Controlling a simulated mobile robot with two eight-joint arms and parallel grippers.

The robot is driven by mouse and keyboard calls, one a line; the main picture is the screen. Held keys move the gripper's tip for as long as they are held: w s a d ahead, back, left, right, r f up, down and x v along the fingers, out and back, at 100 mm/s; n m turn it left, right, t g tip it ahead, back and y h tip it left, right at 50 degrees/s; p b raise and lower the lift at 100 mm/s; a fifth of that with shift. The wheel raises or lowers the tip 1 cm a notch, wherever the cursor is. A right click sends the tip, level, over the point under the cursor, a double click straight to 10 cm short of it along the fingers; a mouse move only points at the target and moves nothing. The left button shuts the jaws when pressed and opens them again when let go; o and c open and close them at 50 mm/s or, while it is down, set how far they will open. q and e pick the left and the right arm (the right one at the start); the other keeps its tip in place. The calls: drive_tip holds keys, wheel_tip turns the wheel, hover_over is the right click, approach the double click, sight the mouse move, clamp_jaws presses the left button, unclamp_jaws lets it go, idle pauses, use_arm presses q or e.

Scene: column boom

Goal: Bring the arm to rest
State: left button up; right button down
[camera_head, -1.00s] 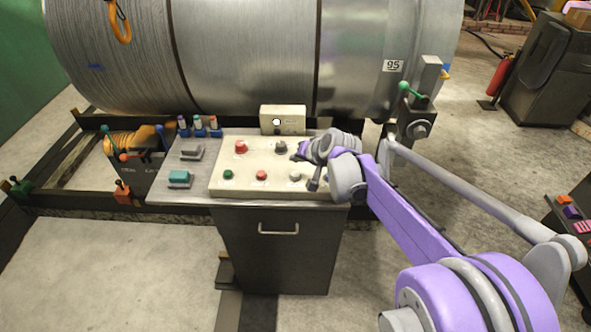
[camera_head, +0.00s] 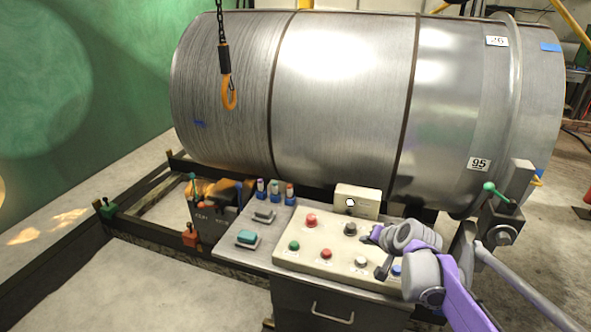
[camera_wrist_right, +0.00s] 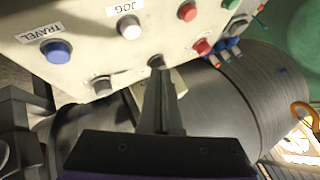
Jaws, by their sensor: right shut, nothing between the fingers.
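My right arm comes in from the lower right in the head view. In the right wrist view the shut fingers (camera_wrist_right: 158,66) point toward the panel face, with the JOG white button (camera_wrist_right: 129,26) and TRAVEL blue button (camera_wrist_right: 57,51) beyond. I cannot tell whether the fingertips touch the panel. My left gripper is not in view.
A large metal drum (camera_head: 340,90) lies behind the panel. An orange hook (camera_head: 229,95) hangs on a chain at the left. A small box with a white lamp (camera_head: 357,201) stands at the panel's back edge. A lever with a green knob (camera_head: 489,187) is at the right.

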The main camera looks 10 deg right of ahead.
drive_tip(key=s+a+f+n+g, duration=0.2)
drive_tip(key=s+a+f+n, duration=0.15)
drive_tip(key=s+a, duration=0.9)
drive_tip(key=s+a+f+n+g, duration=0.1)
drive_tip(key=s+f+n, duration=0.1)
drive_tip(key=s, duration=0.5)
drive_tip(key=s+a+f+n, duration=0.1)
drive_tip(key=s+f+n, duration=0.1)
drive_tip(key=s, duration=0.6)
drive_tip(key=shift+a+f+n+g+h, duration=0.15)
drive_tip(key=shift+f+n+g+h, duration=0.2)
drive_tip(key=shift+f+g, duration=0.1)
idle(0.5)
